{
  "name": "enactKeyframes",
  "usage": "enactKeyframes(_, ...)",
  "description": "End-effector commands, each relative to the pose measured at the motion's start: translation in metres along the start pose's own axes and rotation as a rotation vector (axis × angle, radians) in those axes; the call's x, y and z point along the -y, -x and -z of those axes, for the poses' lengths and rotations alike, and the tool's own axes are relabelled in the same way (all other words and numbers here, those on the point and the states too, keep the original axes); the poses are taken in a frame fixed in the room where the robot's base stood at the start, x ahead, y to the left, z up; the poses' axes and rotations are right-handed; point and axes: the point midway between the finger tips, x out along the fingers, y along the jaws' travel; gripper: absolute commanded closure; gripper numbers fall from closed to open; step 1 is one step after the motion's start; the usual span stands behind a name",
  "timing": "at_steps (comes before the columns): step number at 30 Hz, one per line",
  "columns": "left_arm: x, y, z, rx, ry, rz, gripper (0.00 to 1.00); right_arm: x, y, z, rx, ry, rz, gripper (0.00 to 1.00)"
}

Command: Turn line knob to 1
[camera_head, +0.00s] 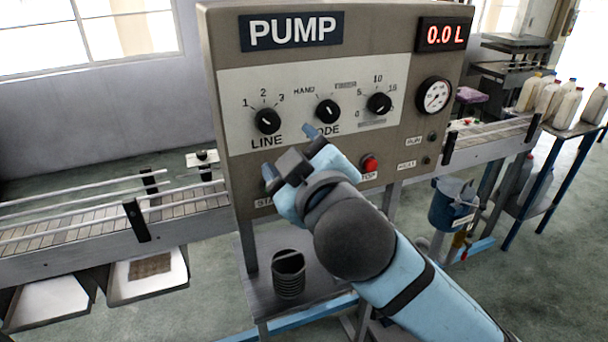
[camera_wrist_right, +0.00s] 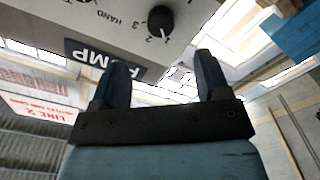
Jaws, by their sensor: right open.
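The black LINE knob (camera_head: 267,121) is at the left of the pump panel (camera_head: 228,95), with the numbers 1, 2 and 3 printed above it. My right gripper (camera_head: 290,151) is open and empty in front of the panel, just below and right of the LINE knob in the head view. In the right wrist view the gripper (camera_wrist_right: 162,68) has its two fingers apart, and the LINE knob (camera_wrist_right: 160,19) lies beyond the fingertips, not between them. My left gripper is not in view.
The MODE knob (camera_head: 328,111) and a third knob (camera_head: 379,103) are right of the LINE knob. A red stop button (camera_head: 369,164) is close to my right wrist. The display (camera_head: 444,34) reads 0.0 L. A conveyor (camera_head: 60,235) runs behind, and a dark ribbed container (camera_head: 289,274) stands below.

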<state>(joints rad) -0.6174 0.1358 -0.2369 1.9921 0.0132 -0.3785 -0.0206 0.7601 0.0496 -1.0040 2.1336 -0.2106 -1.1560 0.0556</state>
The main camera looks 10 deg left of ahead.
Motion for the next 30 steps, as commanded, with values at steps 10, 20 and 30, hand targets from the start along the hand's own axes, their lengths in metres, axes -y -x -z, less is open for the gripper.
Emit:
enactKeyframes(10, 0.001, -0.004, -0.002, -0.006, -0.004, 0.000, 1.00, 0.000, 0.037, -0.001, 0.001, 0.001, -0.001, 0.31)
enactKeyframes(20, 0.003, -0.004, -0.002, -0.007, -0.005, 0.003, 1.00, 0.000, 0.037, -0.002, 0.003, -0.003, 0.000, 0.31)
enactKeyframes(30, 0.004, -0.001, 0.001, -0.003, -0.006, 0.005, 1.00, 0.019, 0.026, -0.107, 0.120, -0.244, 0.043, 0.31)
